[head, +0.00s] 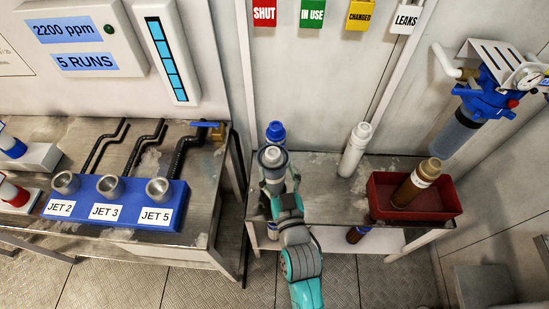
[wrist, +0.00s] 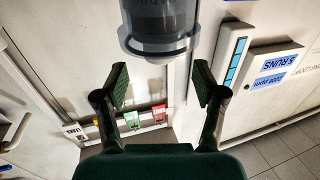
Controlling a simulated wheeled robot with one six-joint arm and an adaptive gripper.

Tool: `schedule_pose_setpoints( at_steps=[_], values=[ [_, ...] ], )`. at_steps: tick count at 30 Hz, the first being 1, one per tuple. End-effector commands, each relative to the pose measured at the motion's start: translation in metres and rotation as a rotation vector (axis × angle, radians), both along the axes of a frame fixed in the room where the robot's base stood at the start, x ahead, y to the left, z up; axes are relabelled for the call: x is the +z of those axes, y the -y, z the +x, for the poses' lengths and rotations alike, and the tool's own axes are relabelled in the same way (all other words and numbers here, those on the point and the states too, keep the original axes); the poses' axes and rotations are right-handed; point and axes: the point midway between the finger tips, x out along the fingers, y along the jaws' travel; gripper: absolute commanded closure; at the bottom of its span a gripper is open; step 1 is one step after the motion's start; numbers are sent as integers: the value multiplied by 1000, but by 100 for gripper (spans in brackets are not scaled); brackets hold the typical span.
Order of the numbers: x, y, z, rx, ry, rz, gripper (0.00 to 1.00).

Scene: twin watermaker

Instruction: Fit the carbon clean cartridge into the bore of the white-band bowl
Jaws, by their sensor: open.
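My gripper (wrist: 160,82) is open, with its two pads apart in the wrist view. A dark grey cylinder with a pale, ringed end (wrist: 155,28) shows just past the fingertips there, apart from both pads. In the head view a grey, round-topped piece (head: 272,157) stands at my gripper (head: 273,178), on the left of the metal bench. I cannot tell for certain whether it is the white-band bowl; no white band is clear. A white cartridge (head: 354,152) stands upright mid-bench. A brown cartridge with a white band (head: 414,186) leans in the red tray. No readable label marks the carbon clean cartridge.
A blue-capped cartridge (head: 275,132) stands right behind my gripper. The red tray (head: 384,207) fills the bench's right end; another brown piece (head: 356,234) is below. A blue filter housing (head: 488,92) hangs at right. The blue jet block (head: 125,220) is on the left bench.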

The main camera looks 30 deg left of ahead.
Motion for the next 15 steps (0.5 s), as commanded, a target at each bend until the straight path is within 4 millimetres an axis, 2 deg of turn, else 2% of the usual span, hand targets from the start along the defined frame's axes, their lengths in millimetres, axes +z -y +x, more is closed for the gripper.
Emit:
schedule_pose_setpoints(
  at_steps=[6,15],
  values=[
    [0,26,-26,0,0,0,30],
    [0,40,-41,-1,1,1,30]
  ],
)
